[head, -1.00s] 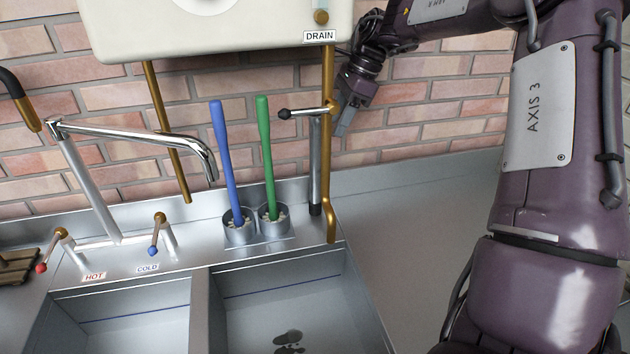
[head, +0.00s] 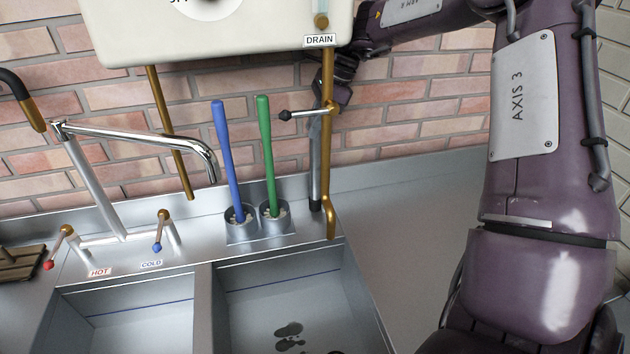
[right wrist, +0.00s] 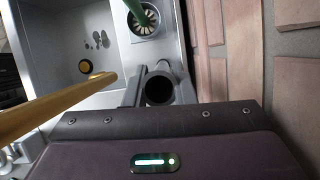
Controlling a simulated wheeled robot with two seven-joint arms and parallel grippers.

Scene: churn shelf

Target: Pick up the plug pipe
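The plug pipe (head: 316,170) is a slim grey metal tube standing upright at the back right corner of the sink, just behind the brass drain pipe. Its open dark top end (right wrist: 159,88) faces the camera in the right wrist view. My right gripper (head: 318,108) is at the pipe's upper end, partly hidden by the drain pipe and its lever. In the right wrist view the fingers of my right gripper (right wrist: 159,93) are apart, one on each side of the pipe. A firm hold is not visible. My left gripper is out of view.
The brass drain pipe (head: 328,150) with its black-knobbed lever (head: 300,114) stands close in front. A green brush (head: 265,150) and a blue brush (head: 226,155) stand in cups to the left. The white tank (head: 270,35) hangs above. The counter (head: 400,225) at right is clear.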

